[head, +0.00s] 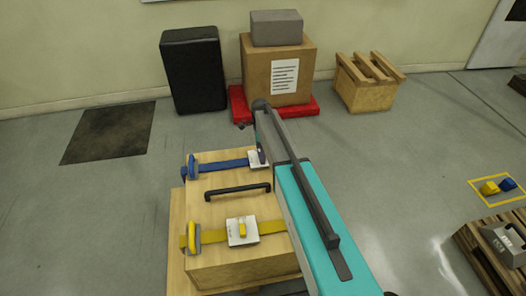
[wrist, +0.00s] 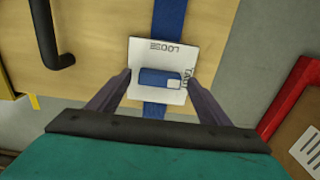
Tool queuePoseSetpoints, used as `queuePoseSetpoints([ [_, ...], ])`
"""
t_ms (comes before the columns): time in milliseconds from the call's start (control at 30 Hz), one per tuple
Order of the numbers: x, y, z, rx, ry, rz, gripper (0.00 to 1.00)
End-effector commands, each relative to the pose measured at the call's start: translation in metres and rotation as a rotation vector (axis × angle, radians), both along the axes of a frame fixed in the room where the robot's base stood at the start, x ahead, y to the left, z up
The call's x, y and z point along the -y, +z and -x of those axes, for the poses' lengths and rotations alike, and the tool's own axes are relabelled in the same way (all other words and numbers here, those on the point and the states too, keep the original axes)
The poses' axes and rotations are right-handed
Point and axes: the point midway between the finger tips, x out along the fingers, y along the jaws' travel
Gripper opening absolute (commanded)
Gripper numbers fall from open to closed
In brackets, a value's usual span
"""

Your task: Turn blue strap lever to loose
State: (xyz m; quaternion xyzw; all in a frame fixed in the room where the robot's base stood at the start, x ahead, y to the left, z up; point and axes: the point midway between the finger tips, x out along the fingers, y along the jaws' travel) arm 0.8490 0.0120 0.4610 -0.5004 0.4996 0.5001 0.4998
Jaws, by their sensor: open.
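The blue lever (wrist: 158,79) lies across a white plate (wrist: 143,53) on the blue strap (wrist: 168,18) in the wrist view. The plate reads LOOSE at its top edge and TAUT at its right edge. The lever lies sideways, with its pale end towards TAUT. My gripper (wrist: 158,76) is open, one finger on each side of the lever; whether either finger touches it I cannot tell. In the head view the blue strap (head: 228,167) crosses the wooden crate's far side, and my arm partly covers the plate (head: 256,158).
The crate (head: 221,210) also carries a black handle (head: 238,191) and a yellow strap (head: 268,227) with a yellow lever (head: 242,229). A red pallet (head: 238,106) with a cardboard box (head: 261,74) stands beyond.

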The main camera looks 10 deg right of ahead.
Motion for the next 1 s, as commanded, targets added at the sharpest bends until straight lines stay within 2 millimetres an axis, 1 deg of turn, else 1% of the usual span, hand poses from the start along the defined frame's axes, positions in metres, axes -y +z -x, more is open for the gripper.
queuePoseSetpoints([
  [33, 0.000, 0.000, 0.000, 0.000, 0.000, 0.000, 0.72],
  [267, 0.000, 0.000, 0.000, 0.000, 0.000, 0.000, 0.33],
  [300, 0.018, 0.000, 0.000, 0.000, -0.007, 0.000, 0.31],
  [333, 0.011, 0.000, 0.000, 0.000, -0.004, 0.000, 0.31],
  [433, 0.005, 0.000, 0.000, 0.000, 0.001, 0.003, 0.31],
  [767, 0.000, 0.001, 0.000, -0.001, 0.078, 0.000, 0.31],
  [1000, -0.001, 0.002, 0.001, -0.003, 0.226, -0.004, 0.31],
])
